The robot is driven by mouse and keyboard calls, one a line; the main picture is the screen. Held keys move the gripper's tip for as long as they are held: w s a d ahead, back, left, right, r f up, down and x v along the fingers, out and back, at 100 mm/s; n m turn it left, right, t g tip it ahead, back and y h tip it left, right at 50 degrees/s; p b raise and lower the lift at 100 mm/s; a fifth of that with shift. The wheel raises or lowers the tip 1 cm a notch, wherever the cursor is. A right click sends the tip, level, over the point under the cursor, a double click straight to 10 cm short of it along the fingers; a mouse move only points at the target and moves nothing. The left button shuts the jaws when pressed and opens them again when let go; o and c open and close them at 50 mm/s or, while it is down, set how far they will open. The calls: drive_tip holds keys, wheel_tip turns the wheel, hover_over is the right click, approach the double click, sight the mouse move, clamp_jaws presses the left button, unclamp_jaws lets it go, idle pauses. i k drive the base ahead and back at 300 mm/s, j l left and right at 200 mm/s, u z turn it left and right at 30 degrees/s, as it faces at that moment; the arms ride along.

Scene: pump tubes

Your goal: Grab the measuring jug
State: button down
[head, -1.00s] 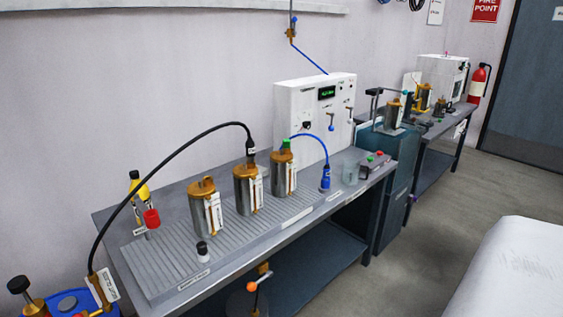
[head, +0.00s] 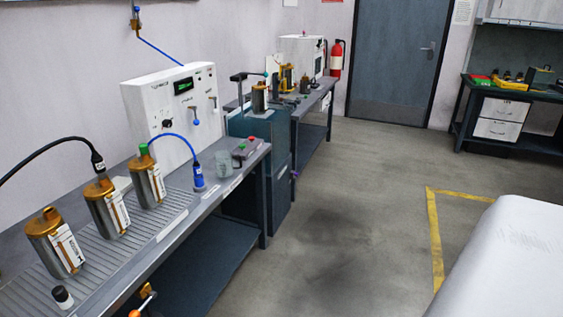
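A small clear, greenish-grey vessel that looks like the measuring jug (head: 223,162) stands upright on the near workbench (head: 231,187). It is near the bench's right end, in front of the white control box. A blue-hosed connector stands to its left and a small switch box to its right. It is small in view, so any markings or handle cannot be made out. My gripper is not in view.
Several metal canisters with brass tops (head: 148,183) stand on the ribbed bench top. The white control box (head: 172,112) is behind. A teal cabinet (head: 262,135) adjoins the bench. Grey floor (head: 345,200) is open in the middle, with a yellow line (head: 434,240) at right.

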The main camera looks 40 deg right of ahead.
sight(224, 168)
drive_tip(key=z, duration=0.9)
drive_tip(key=i+l+u, duration=0.15)
drive_tip(key=u, duration=0.35)
drive_tip(key=i+l+u, duration=0.1)
drive_tip(key=u, duration=0.35)
drive_tip(key=i+l+u, duration=0.1)
drive_tip(key=l+u, duration=0.15)
drive_tip(key=l, duration=0.3)
drive_tip(key=i+l+u, duration=0.2)
drive_tip(key=l, duration=0.35)
drive_tip(key=l+u, duration=0.25)
drive_tip(key=l, duration=1.8)
drive_tip(key=i+l, duration=0.15)
drive_tip(key=l, duration=0.95)
drive_tip(key=i+l, duration=0.45)
drive_tip(key=u, duration=0.05)
